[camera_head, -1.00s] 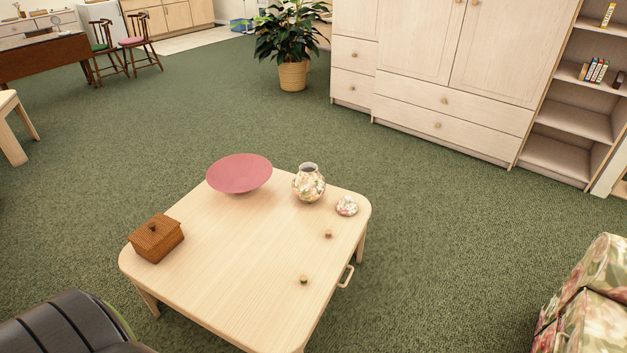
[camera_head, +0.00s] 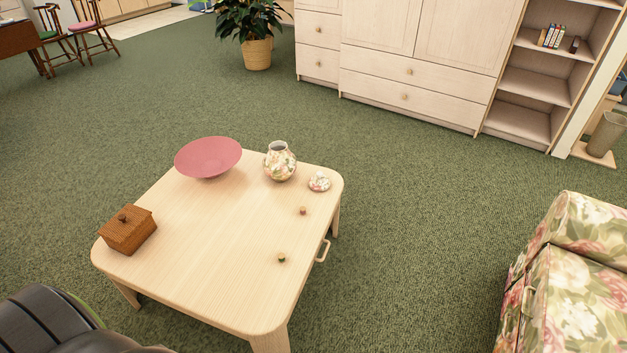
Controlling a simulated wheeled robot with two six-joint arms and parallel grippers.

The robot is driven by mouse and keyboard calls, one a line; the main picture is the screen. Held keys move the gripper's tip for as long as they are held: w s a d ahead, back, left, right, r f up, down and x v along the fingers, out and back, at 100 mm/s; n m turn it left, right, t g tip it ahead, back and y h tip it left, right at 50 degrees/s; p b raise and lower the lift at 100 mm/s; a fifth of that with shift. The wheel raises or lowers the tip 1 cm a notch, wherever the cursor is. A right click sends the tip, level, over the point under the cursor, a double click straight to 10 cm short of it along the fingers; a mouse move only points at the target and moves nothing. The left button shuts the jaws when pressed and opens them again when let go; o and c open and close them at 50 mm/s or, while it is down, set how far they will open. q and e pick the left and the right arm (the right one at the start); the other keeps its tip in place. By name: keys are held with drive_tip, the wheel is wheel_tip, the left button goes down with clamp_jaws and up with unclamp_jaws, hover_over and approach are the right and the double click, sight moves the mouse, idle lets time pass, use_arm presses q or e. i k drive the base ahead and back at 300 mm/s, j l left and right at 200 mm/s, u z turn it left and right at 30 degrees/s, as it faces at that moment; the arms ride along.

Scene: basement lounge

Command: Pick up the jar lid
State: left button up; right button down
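The jar lid (camera_head: 319,181) is small, domed and floral, and lies on the light wooden table (camera_head: 215,245) near its far right corner. The matching floral jar (camera_head: 280,163) stands upright just left of the lid, open at the top and apart from it. Neither of my grippers is in view.
A black seat (camera_head: 38,325) is at the lower left, a floral sofa (camera_head: 575,275) at the right. Green carpet between table and cabinet (camera_head: 410,85) is clear.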

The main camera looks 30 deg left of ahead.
sight(319, 182)
drive_tip(key=i+u, duration=0.25)
drive_tip(key=u, duration=0.2)
drive_tip(key=i+l+u, duration=0.2)
drive_tip(key=u, duration=0.25)
drive_tip(key=i+l+u, duration=0.25)
drive_tip(key=u, duration=0.2)
